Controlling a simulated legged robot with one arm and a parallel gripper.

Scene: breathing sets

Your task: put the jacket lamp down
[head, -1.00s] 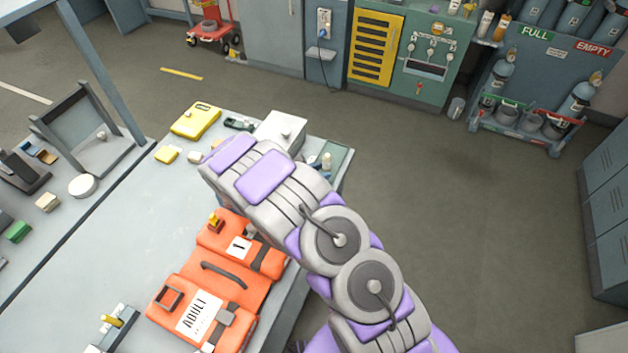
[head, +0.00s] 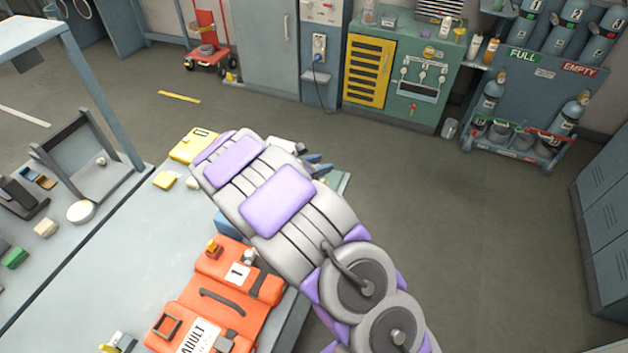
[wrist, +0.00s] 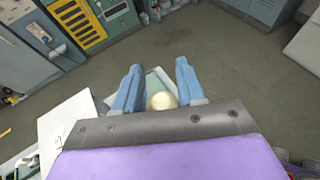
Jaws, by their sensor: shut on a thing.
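My gripper (wrist: 159,66) shows two blue fingers in the wrist view, closed on a small cream, rounded thing (wrist: 162,100) that I take to be the jacket lamp. Only its round end shows; the rest is hidden behind the gripper body. In the head view my gripper (head: 318,164) is at the far right corner of the bench, and the lamp is hidden by my arm. A grey-green tray (wrist: 152,80) lies below the fingers in the wrist view. I cannot tell whether the lamp touches it.
Orange jacket packs (head: 236,291) lie on the bench (head: 110,275) at its right edge. A white box (wrist: 72,125) is left of the gripper in the wrist view. A yellow case (head: 190,147) sits at the back. Open floor (head: 480,240) lies to the right.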

